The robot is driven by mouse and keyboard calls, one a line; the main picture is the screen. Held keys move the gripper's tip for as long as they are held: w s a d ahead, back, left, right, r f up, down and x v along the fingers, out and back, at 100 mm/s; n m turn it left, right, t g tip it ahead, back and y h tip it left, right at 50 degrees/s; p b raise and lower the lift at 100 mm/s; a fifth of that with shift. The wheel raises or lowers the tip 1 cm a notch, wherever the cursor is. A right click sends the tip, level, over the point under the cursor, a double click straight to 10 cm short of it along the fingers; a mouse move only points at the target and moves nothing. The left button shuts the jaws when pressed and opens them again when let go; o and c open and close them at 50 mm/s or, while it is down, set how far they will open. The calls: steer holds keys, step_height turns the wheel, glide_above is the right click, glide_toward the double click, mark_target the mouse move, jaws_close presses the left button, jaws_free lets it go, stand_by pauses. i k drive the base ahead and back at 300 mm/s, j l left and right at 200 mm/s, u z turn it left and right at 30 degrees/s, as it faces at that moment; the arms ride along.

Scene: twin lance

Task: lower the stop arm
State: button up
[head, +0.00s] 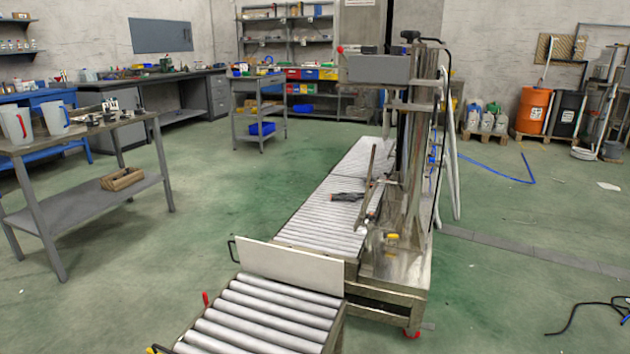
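A roller conveyor (325,215) runs under a tall metal filling machine (410,150) in the head view. A thin brownish bar (370,172) stands nearly upright over the rollers beside the machine's column; it looks like the stop arm, raised, but I cannot be sure. A dark piece (347,197) sticks out to the left near its lower part; what it is cannot be told. A pale upright plate (290,269) with a black handle (232,250) stands across the conveyor in front. My gripper is not in view.
A nearer roller section (262,318) has a red knob (205,299) at its left. A grey table (70,205) with jugs stands at left. A trolley (258,107) stands behind. Green floor is open on both sides; a black cable (583,312) lies at right.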

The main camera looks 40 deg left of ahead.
mark_target(373, 148)
steer(key=i+l+u, duration=0.1)
steer(key=i+u, duration=0.15)
steer(key=u, duration=0.15)
steer(key=i+l+u, duration=0.15)
steer(key=u, duration=0.2)
steer(key=i+l+u, duration=0.2)
steer(key=u, duration=0.2)
steer(key=i+l+u, duration=0.15)
steer(key=l+u, duration=0.2)
